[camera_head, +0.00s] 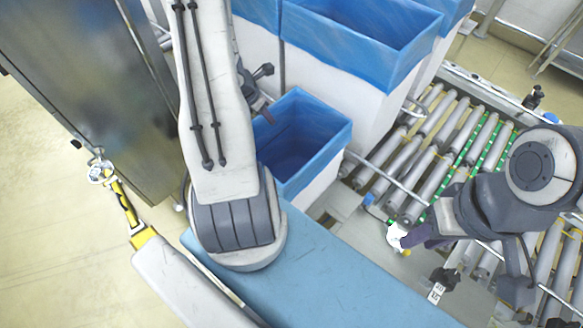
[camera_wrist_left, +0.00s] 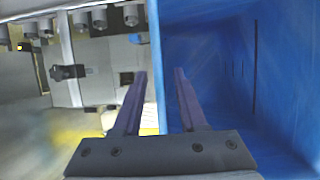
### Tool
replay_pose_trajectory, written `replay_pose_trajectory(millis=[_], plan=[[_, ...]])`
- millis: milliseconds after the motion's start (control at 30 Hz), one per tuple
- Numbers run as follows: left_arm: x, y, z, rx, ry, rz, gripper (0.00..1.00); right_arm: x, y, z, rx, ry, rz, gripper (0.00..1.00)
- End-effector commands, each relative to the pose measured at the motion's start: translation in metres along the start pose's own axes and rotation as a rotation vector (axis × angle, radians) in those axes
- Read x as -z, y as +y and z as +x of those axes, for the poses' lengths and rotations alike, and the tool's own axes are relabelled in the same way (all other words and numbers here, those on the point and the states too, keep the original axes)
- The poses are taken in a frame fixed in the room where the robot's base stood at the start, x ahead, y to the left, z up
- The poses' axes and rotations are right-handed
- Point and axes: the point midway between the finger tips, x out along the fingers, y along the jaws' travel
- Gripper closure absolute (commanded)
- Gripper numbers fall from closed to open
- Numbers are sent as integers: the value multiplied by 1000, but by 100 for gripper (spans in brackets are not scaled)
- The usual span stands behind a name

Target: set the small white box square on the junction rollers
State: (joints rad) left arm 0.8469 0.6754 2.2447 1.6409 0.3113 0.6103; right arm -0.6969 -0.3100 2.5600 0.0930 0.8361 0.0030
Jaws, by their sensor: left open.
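The small white box (camera_head: 323,189) has a blue liner (camera_head: 300,115) over its rim and inside. It stands left of the junction rollers (camera_head: 428,160), near the blue surface, and looks empty. My left gripper (camera_head: 267,110) is at its left rim, mostly behind my arm. In the left wrist view the gripper (camera_wrist_left: 160,75) is open, its two fingers on either side of the blue-lined wall (camera_wrist_left: 156,50), with the blue interior to the right. My right gripper (camera_head: 405,238) is low over the conveyor's near side, with a small white piece at its tip; its jaws are unclear.
Larger blue-lined white boxes (camera_head: 335,85) stand behind the small one. A blue surface (camera_head: 330,275) lies in front. Metal rails (camera_head: 372,190) and green strips border the rollers. A dark metal cabinet (camera_head: 95,85) stands at the left. My right arm covers part of the conveyor.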

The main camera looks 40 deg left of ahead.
Motion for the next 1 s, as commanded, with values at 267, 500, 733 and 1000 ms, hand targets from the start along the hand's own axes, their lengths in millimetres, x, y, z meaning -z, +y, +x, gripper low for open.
replay_pose_trajectory(millis=[267, 500, 733, 1000], plan=[[0, 0, 0, 0, 0, 0, 100, 0, 0, 0, 0, 0, 0, 64], [0, 0, 0, 0, 0, 0, 100, 0, 0, 0, 0, 0, 0, 64], [0, 0, 0, 0, 0, 0, 100, 0, 0, 0, 0, 0, 0, 64], [0, 0, 0, 0, 0, 0, 100, 0, 0, 0, 0, 0, 0, 64]])
